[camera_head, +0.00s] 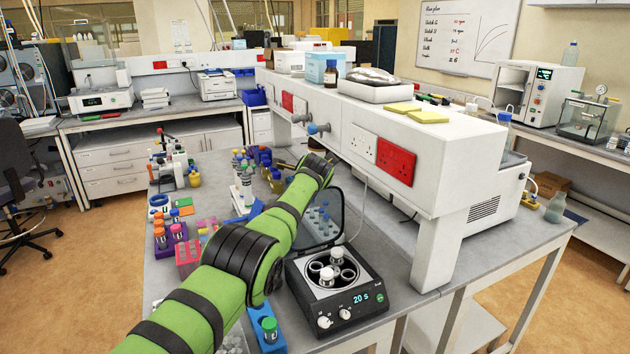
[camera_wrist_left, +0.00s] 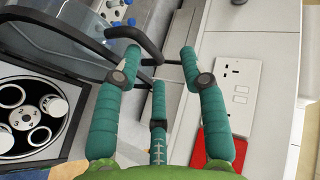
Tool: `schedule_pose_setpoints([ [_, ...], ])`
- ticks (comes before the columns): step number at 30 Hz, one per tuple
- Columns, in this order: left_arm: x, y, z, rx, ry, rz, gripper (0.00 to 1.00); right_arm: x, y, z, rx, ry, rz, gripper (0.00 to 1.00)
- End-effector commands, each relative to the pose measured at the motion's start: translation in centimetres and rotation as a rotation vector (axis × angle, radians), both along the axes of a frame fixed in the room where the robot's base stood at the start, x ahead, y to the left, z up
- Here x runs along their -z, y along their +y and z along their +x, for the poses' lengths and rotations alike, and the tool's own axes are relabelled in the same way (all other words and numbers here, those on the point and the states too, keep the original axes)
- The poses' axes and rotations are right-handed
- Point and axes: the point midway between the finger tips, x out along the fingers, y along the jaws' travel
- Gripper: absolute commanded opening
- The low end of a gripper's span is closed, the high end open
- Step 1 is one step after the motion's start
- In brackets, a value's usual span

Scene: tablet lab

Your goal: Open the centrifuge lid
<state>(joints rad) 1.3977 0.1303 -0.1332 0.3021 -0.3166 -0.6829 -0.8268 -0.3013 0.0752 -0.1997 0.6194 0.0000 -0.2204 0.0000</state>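The centrifuge (camera_head: 362,301) stands at the front of the bench, its display reading 20 s. Its dark-rimmed, see-through lid (camera_head: 342,222) stands raised at the back. The rotor (camera_head: 331,271), with white-capped tubes in it, is exposed; it also shows in the left wrist view (camera_wrist_left: 28,117). My left gripper (camera_head: 322,163) is above and behind the lid, near the white shelf unit. In the left wrist view, its fingers (camera_wrist_left: 158,56) are spread, with a black curved handle (camera_wrist_left: 148,40) by the left finger and reaching between them. Contact is unclear. My right gripper is not in view.
The white shelf unit (camera_head: 440,150), with sockets and a red plate (camera_head: 396,160), stands close right of my gripper. A blue-capped tube rack (camera_head: 318,222) shows behind the lid. Coloured racks and bottles crowd the bench left of my arm.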

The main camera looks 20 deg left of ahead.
Motion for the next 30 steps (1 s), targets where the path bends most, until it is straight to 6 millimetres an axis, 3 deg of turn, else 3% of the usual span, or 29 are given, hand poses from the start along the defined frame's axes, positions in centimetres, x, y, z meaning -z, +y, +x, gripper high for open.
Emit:
schedule_pose_setpoints([
  [16, -0.1, -0.2, -0.3, -0.003, 0.001, -0.004, 0.41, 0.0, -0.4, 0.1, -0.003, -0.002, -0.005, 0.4],
  [30, -1.5, -1.1, -2.9, -0.004, 0.001, -0.004, 0.41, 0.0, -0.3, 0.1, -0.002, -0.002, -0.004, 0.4],
])
